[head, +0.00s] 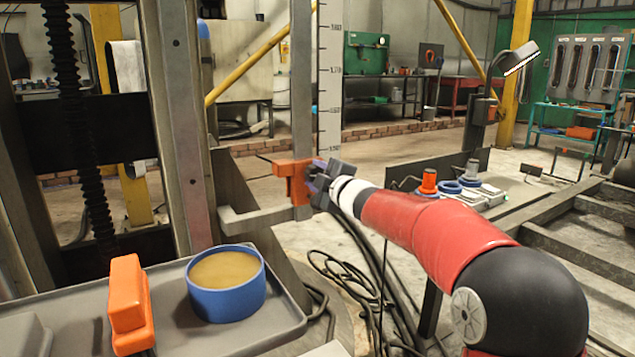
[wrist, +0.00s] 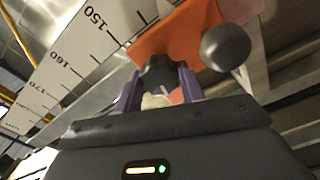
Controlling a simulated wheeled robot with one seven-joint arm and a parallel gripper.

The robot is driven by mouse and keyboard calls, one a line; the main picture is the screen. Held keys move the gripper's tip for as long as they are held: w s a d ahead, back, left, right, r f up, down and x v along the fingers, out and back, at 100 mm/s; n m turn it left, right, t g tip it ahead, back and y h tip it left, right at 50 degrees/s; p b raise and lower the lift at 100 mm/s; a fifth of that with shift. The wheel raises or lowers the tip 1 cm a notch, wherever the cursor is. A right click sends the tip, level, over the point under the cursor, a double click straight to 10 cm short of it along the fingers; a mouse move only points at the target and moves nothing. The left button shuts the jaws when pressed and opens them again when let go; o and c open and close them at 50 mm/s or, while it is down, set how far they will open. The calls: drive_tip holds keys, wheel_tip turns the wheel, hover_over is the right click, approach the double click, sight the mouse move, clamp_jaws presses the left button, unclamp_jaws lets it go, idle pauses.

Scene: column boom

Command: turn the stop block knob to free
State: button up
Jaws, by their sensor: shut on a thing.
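The orange stop block (head: 291,182) sits on the upright grey post, next to the white printed scale (head: 330,70). My gripper (head: 316,180) reaches it from the right in the head view. In the wrist view the orange block (wrist: 178,35) is close ahead. The purple fingers of my gripper (wrist: 158,88) are shut on a dark knob (wrist: 158,72) on the block's face. The fingers hide part of the knob, and I cannot read its setting. A dark grey ball (wrist: 225,47) stands in front of the block, just right of the fingers.
A grey tray (head: 60,316) at the lower left bears a blue tub (head: 226,290) and an orange block-shaped thing (head: 129,305). A grey arm (head: 250,220) juts out below the stop block. Cables (head: 365,285) lie on the floor beneath my arm.

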drive_tip(key=shift+n, duration=0.6)
drive_tip(key=o, duration=1)
drive_tip(key=shift+b+v, duration=0.35)
drive_tip(key=shift+v, duration=3.55)
